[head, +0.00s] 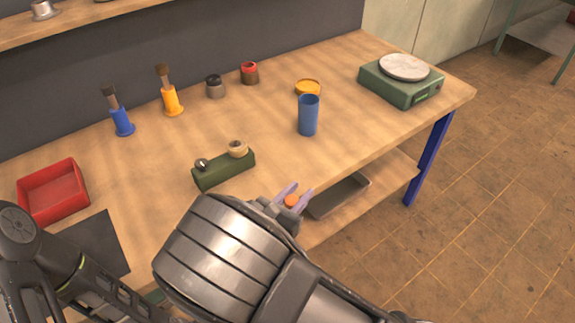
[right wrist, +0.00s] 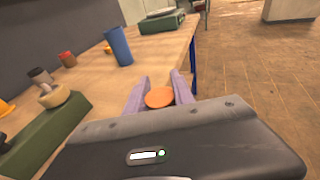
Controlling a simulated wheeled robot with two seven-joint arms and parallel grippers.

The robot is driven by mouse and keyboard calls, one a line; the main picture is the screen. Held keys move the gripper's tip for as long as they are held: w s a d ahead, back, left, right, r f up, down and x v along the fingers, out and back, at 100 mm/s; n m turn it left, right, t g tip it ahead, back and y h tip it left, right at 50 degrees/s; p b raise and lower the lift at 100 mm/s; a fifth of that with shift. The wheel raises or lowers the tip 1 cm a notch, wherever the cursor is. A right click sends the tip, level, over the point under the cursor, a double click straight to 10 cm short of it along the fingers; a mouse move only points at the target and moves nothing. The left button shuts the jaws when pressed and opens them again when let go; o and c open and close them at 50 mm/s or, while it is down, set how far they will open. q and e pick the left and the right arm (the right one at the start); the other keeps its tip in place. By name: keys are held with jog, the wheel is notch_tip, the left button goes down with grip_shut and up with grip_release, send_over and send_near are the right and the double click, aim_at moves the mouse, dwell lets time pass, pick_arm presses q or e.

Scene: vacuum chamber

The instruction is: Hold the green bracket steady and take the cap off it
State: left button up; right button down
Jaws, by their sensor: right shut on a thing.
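The green bracket (head: 225,172) is a long block lying on the wooden table near its front edge. It carries a small dark, shiny knob (head: 201,164) at its left end and a cream round piece (head: 237,149) at its right end. It also shows at the left of the right wrist view (right wrist: 45,137). My right gripper (head: 293,196) is off the table's front edge, to the right of the bracket and apart from it. Its lilac fingers are shut on an orange round cap (right wrist: 159,97). Part of my left arm shows at lower left, but its gripper is out of sight.
A blue cup (head: 308,116) stands behind my right gripper. An orange-yellow dish (head: 308,87) and a green scale (head: 402,84) are further back. A red tray (head: 53,193) and a dark mat (head: 98,245) lie at left. Brushes and small jars line the back.

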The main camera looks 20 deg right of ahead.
jog(key=a+r+n+t+y, duration=0.2)
jog(key=a+r+n+y, duration=0.1)
jog(key=a, duration=0.4)
jog(key=a+r+n+t+y, duration=0.3)
jog(key=a+n+y, duration=0.1)
jog(key=a+y, duration=0.2)
jog(key=shift+a+r+n, duration=0.3)
jog(key=shift+a+r, duration=0.05)
jog(key=shift+a, duration=0.1)
jog(key=shift+f, duration=0.1)
jog(key=w+a+f+n+y, duration=0.3)
jog(key=w+f+n+y, duration=0.1)
jog(key=y, duration=0.2)
jog(key=shift+a+f+n, duration=0.25)
jog(key=shift+f+n, duration=0.05)
jog(key=shift+f, duration=0.1)
jog(key=shift+r, duration=0.1)
jog(key=s+d+r+m+g+h, duration=0.1)
jog(key=s+d+r+m+h, duration=0.5)
jog(key=r+h, duration=0.4)
jog(key=shift+d+m+g+h, duration=0.3)
jog(key=shift+d+m, duration=0.25)
jog(key=shift+m, duration=0.55)
